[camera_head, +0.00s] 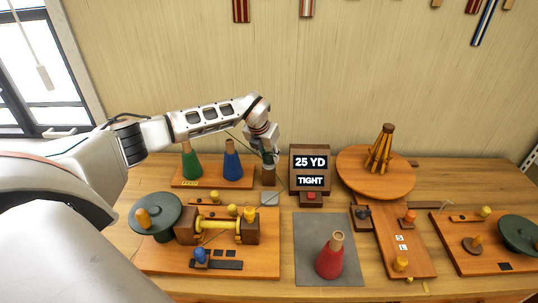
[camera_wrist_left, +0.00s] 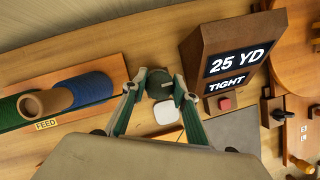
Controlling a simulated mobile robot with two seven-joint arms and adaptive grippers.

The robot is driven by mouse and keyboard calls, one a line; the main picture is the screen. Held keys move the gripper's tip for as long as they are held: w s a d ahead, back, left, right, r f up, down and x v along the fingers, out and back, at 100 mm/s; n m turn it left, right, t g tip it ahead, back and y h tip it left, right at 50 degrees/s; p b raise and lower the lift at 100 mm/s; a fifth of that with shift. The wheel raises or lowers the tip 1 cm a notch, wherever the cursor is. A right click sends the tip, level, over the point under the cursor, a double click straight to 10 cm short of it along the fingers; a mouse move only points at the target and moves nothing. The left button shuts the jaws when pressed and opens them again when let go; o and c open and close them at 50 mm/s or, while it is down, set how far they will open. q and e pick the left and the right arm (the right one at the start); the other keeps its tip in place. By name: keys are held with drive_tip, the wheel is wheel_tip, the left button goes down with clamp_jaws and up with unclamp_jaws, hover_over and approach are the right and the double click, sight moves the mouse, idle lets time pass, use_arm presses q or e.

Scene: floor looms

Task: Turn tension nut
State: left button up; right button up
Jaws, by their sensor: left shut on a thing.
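My left gripper (camera_head: 269,158) reaches down from the arm at the back middle of the table, just above a small brown wooden block (camera_head: 268,178). In the left wrist view, the two green-edged fingers of the gripper (camera_wrist_left: 160,88) are closed on a dark round knob, which looks like the tension nut (camera_wrist_left: 160,82). A thin line shows across its top. In the head view the fingers hide most of the nut. The brown display stand (camera_head: 310,163) to the right reads "25 YD" and "TIGHT". My right gripper is in neither view.
A green cone (camera_head: 191,163) and a blue cone (camera_head: 232,163) stand left of the gripper on the feed board. A small white square (camera_wrist_left: 168,113) lies near the nut. A red cone (camera_head: 330,260) stands on a grey mat (camera_head: 312,228) in front.

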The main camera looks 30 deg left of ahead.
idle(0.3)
use_arm(q)
drive_tip(key=o, duration=1.1)
drive_tip(key=v, duration=1.2)
